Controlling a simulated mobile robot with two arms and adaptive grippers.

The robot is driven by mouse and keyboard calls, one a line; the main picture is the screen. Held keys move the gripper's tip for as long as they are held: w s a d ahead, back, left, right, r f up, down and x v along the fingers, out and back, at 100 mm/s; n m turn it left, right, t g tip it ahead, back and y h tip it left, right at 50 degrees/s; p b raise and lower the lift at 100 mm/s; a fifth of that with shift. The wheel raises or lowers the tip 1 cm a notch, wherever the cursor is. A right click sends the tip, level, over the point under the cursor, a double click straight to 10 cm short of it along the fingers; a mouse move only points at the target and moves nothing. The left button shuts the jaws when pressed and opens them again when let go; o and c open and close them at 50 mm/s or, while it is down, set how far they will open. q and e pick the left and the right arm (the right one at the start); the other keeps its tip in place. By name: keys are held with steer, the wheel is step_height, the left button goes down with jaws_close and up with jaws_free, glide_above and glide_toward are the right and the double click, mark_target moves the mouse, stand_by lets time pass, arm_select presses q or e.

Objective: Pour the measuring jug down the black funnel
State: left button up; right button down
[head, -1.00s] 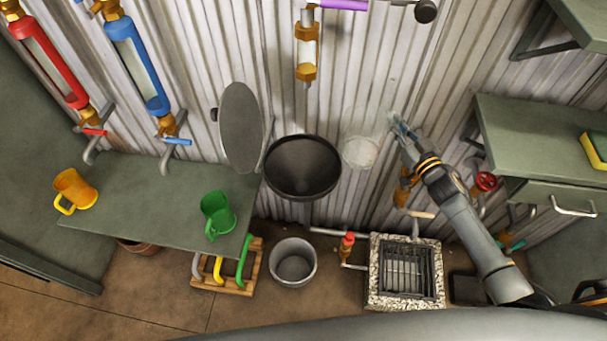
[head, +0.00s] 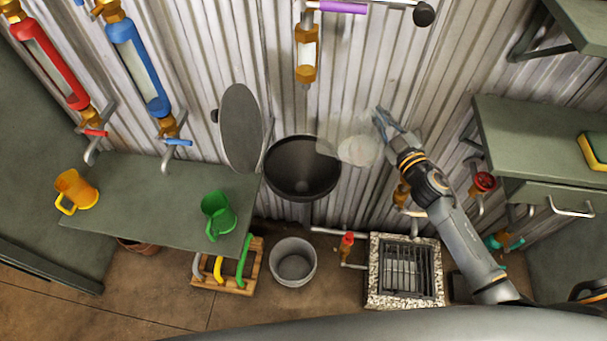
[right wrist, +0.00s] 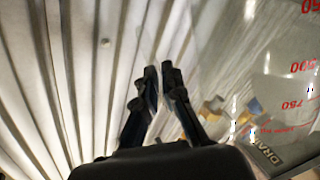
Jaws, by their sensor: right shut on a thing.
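The measuring jug (head: 357,151) is clear, with red markings that show in the right wrist view (right wrist: 296,85). In the head view it is tilted to the left, its faint mouth reaching over the right rim of the black funnel (head: 300,180). The funnel is wide and round, against the corrugated wall. My right gripper (head: 381,116) is shut on the jug at its right side; its fingers (right wrist: 165,78) also show in the right wrist view. I cannot tell how much liquid is inside. My left gripper is not in view.
A grey round lid (head: 241,128) stands upright left of the funnel. A metal bucket (head: 293,262) and a grated drain (head: 370,288) are on the floor below. A green mug (head: 217,214) and a yellow mug (head: 74,190) stand on the left shelf (head: 140,205).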

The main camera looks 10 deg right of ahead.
mark_target(359, 118)
steer(key=a+r+n, duration=0.1)
steer(key=a+n, duration=0.1)
steer(key=n, duration=0.1)
steer(key=shift+s+a+r, duration=0.3)
steer(key=shift+r, duration=0.1)
steer(key=shift+s+a+r+n+p, duration=0.15)
steer(key=shift+a+n+p, duration=0.15)
steer(key=shift+a+n, duration=0.3)
steer(key=shift+s+a+r+n+p, duration=0.1)
steer(key=shift+a+n+p, duration=0.2)
steer(key=shift+a+n, duration=0.25)
steer(key=shift+n, duration=0.25)
steer(key=shift+s+a+r+n+p, duration=0.1)
steer(key=shift+s+a+n+p, duration=0.1)
steer(key=shift+a+n+p, duration=0.4)
steer(key=shift+s+a+n+p, duration=0.15)
steer(key=shift+a+n, duration=0.05)
steer(key=shift+a, duration=0.35)
steer(key=shift+s+a+n+p, duration=0.1)
steer(key=shift+a+n+p, duration=0.1)
steer(key=shift+a, duration=0.3)
steer(key=shift+s+a+n+p, duration=0.25)
steer(key=shift+a+n+p, duration=0.25)
steer(key=shift+a, duration=0.4)
